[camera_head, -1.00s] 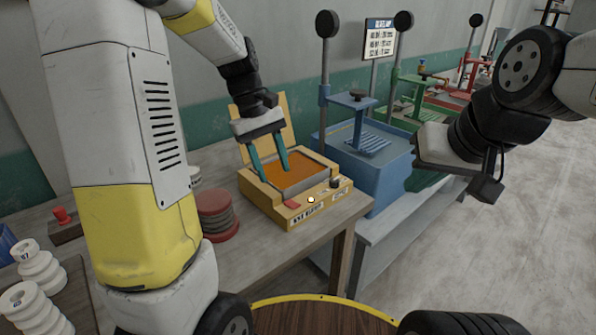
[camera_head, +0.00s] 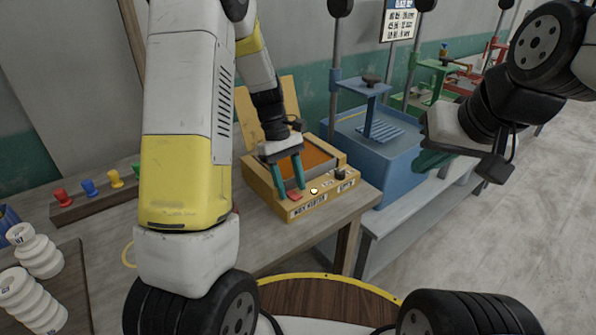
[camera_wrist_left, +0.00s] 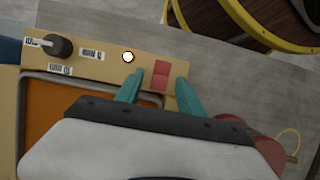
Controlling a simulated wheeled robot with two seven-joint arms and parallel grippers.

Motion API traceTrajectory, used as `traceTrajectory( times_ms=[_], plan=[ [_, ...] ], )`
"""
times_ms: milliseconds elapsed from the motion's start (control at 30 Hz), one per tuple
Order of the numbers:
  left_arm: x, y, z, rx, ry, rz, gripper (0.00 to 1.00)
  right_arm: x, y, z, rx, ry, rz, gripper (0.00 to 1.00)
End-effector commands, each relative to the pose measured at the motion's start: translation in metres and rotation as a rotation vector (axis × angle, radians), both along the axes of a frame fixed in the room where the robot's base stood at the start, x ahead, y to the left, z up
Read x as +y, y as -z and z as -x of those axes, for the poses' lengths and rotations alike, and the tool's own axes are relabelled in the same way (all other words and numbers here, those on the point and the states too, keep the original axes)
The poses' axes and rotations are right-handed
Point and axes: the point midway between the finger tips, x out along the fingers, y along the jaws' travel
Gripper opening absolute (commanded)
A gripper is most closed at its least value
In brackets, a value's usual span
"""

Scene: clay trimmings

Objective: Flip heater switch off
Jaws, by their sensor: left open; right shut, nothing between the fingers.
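The heater is a yellow box (camera_head: 328,199) with an open lid and an orange well. On its front ledge is a red rocker switch (camera_head: 295,196), which also shows in the left wrist view (camera_wrist_left: 161,76). A small round lamp (camera_head: 314,190) beside it looks lit white. It also shows in the left wrist view (camera_wrist_left: 128,57). My left gripper (camera_head: 292,188) is open, pointing down at the front ledge. In the left wrist view its teal fingertips (camera_wrist_left: 160,79) are on either side of the switch; contact is unclear. My right gripper (camera_head: 432,160) is shut and empty, beside the blue tub.
A black knob (camera_head: 340,172) stands on the ledge right of the lamp. A blue press tub (camera_head: 379,160) is right of the heater. A peg rack (camera_head: 100,197) and white spools (camera_head: 36,251) are at left. Bare table lies before the heater.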

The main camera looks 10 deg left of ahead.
Motion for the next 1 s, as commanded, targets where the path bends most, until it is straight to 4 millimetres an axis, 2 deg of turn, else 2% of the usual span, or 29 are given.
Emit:
traceTrajectory(
  times_ms=[267,400,500,733,1000],
  plan=[
    [-0.0007,0.0016,0.0007,0.0,0.001,0.0,0.43,0.0,0.0,0.0,0.0,0.0,0.0,0.0],
    [-0.0006,0.0014,0.0006,0.0,0.0,0.0,0.16,0.0,0.0,0.0,0.0,0.0,0.0,0.0],
    [-0.0006,0.0014,0.0006,0.0,0.0,0.0,0.0,0.0,-0.0001,-0.0001,0.0,0.0,0.0,0.0],
    [-0.0027,0.0004,0.0026,-0.025,0.003,-0.028,0.0,0.0,-0.0001,-0.0001,0.0,0.0,0.0,0.0],
    [-0.0093,-0.0016,0.0093,-0.199,0.008,-0.205,0.0,0.0,0.0,0.0,0.0,0.0,0.0,0.0]
  ],
)
